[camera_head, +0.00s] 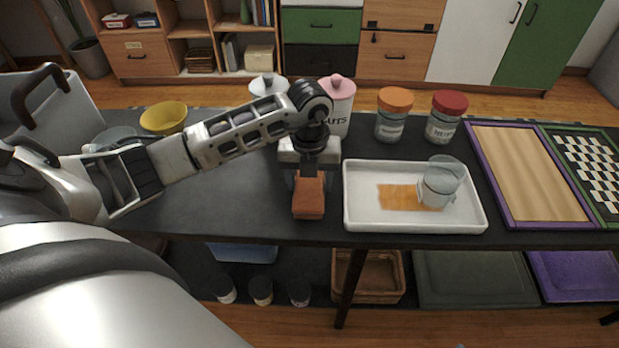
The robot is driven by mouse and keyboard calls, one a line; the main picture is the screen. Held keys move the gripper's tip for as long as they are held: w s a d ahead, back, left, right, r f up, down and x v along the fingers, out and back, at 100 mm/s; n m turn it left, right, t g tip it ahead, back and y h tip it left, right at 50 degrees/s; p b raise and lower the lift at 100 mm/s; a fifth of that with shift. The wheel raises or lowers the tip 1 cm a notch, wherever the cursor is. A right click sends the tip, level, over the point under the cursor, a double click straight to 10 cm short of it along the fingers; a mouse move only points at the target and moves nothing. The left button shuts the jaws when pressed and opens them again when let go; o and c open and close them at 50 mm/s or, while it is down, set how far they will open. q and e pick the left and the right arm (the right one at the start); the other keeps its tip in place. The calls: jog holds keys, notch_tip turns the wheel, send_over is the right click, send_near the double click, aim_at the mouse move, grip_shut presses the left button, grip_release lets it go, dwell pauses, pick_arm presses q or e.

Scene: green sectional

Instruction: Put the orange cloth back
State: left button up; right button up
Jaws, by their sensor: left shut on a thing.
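My left gripper (308,172) points down at the front middle of the dark table (235,200), left of the white tray. It is shut on the orange cloth (308,202), a folded brownish-orange bundle hanging below the fingers. I cannot tell whether the cloth touches the tabletop. In the white tray (360,218) lies a flat, lighter orange patch (398,197); I cannot tell what it is. A clear glass (441,184) stands in the tray at the patch's right end. My right gripper is not in view.
Behind the tray stand a pink-lidded canister (341,100), an orange-lidded jar (393,118) and a red-lidded jar (444,118). A purple-framed board (525,175) and a checkered board (592,165) lie right. A yellow bowl (164,117) is left. A wicker basket (375,275) sits below.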

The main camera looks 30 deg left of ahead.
aim_at(309, 183)
pick_arm(q)
jog(key=o, duration=0.9)
jog(key=shift+f, duration=0.1)
jog(key=shift+r, duration=0.3)
notch_tip(309, 183, up, 12)
jog(key=shift+f, duration=0.1)
